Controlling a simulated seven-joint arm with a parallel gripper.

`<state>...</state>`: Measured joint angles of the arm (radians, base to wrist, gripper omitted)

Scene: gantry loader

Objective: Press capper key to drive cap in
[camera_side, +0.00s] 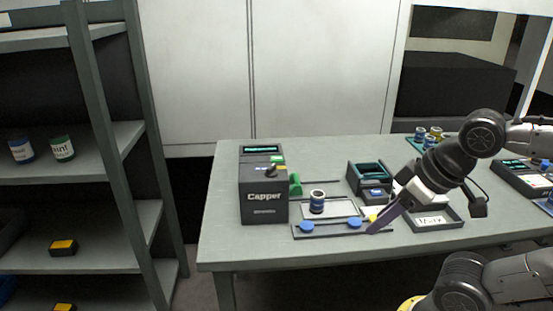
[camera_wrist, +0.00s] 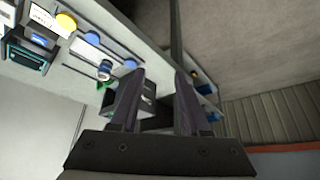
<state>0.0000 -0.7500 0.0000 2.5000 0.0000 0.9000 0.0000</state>
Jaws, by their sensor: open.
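The capper (camera_side: 262,207) is a dark box at the left of the table, with a lit display and small green and yellow parts on its top. Which of these is the key, I cannot tell. A dark jar with a pale band (camera_side: 317,201) stands upright on a light plate right of the capper; it also shows in the wrist view (camera_wrist: 104,70). Whether a cap sits on it is unclear. My gripper (camera_side: 371,232) is open and empty near the table's front edge, right of the jar and apart from the capper. In the wrist view its fingers (camera_wrist: 158,80) partly hide the capper.
Blue caps (camera_side: 307,226) and a yellow one (camera_side: 372,217) lie along the front strip. A dark device (camera_side: 370,176) stands behind, and a labelled tray (camera_side: 436,222) lies to the right. A grey shelf (camera_side: 75,178) stands left of the table (camera_side: 225,244).

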